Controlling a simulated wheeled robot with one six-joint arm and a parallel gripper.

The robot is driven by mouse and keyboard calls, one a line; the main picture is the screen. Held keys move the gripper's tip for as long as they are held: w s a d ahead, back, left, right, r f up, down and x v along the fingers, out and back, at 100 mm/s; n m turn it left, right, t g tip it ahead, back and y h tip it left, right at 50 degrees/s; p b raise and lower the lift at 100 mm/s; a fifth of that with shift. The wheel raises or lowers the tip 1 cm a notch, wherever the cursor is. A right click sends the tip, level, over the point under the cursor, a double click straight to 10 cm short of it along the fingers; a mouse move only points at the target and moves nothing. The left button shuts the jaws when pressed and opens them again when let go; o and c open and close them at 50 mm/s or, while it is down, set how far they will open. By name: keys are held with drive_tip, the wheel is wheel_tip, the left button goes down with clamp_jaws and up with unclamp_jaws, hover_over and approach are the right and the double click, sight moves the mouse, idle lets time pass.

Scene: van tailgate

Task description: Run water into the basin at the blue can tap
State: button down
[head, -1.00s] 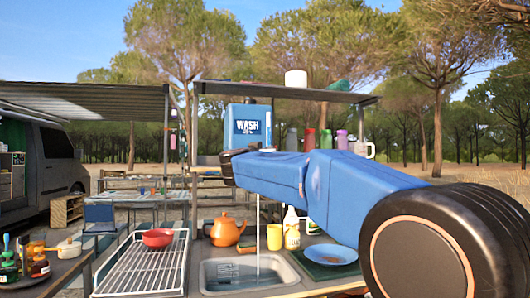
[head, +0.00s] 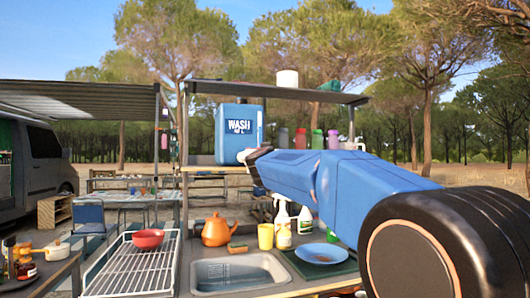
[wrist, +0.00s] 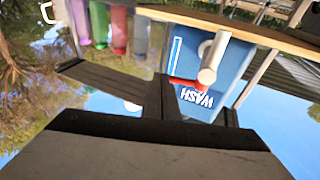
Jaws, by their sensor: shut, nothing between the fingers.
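The blue can (head: 229,135) marked WASH stands on the shelf above the basin. Its white tap (head: 243,155) shows just left of the arm's dark end. In the wrist view the can (wrist: 232,75) appears upside down, with the white tap (wrist: 208,72) and a red lever (wrist: 185,83) near the dark fingers. My gripper (wrist: 178,103) is shut and empty, close to the lever; I cannot tell whether they touch. In the head view my arm hides the fingers. The grey basin (head: 240,288) is below, with no water stream visible above it now.
An orange teapot (head: 216,231), sponge (head: 237,247), yellow cup (head: 265,236), spray bottles (head: 283,226) and a blue plate (head: 320,253) surround the basin. A red bowl (head: 148,239) sits on the rack (head: 130,270). Coloured bottles (head: 317,139) stand along the shelf right of the can.

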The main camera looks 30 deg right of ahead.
drive_tip(key=shift+w+d+r, duration=0.1)
drive_tip(key=shift+w+d, duration=0.1)
drive_tip(key=shift+d, duration=0.1)
idle(0.5)
